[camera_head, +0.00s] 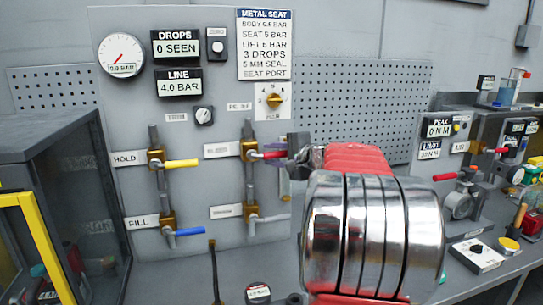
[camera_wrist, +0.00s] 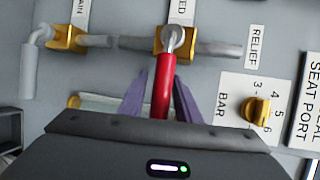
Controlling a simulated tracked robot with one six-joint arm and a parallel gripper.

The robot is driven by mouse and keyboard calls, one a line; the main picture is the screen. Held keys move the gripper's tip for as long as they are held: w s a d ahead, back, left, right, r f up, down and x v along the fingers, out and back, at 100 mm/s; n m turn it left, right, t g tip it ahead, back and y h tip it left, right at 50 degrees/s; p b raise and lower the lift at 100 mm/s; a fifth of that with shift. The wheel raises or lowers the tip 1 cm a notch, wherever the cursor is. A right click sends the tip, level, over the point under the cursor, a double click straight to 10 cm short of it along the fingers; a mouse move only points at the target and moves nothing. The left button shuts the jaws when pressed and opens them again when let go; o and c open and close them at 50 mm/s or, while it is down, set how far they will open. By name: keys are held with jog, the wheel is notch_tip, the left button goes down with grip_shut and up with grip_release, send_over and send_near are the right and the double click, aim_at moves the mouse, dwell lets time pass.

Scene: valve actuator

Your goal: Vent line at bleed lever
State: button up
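The red bleed lever (camera_head: 272,155) sits on a brass valve (camera_head: 248,150) on the grey panel, right of a blurred label. In the wrist view the red lever (camera_wrist: 165,85) runs from its brass valve body (camera_wrist: 188,42) down between my purple fingers. My gripper (camera_head: 291,152) is at the lever's outer end, one finger on each side. I cannot tell whether the fingers press on it. The lever's end is hidden behind my gripper's body. The LINE display (camera_head: 179,83) reads 4.0 BAR. The DROPS display (camera_head: 176,45) reads 0 SEEN.
A yellow HOLD lever (camera_head: 181,163), a blue FILL lever (camera_head: 190,232) and a grey lever (camera_head: 272,218) are on nearby valves. A yellow relief knob (camera_head: 274,100) is just above my gripper. A dark cabinet (camera_head: 60,140) stands left; a bench with devices (camera_head: 480,260) stands right.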

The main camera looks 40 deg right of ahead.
grip_shut()
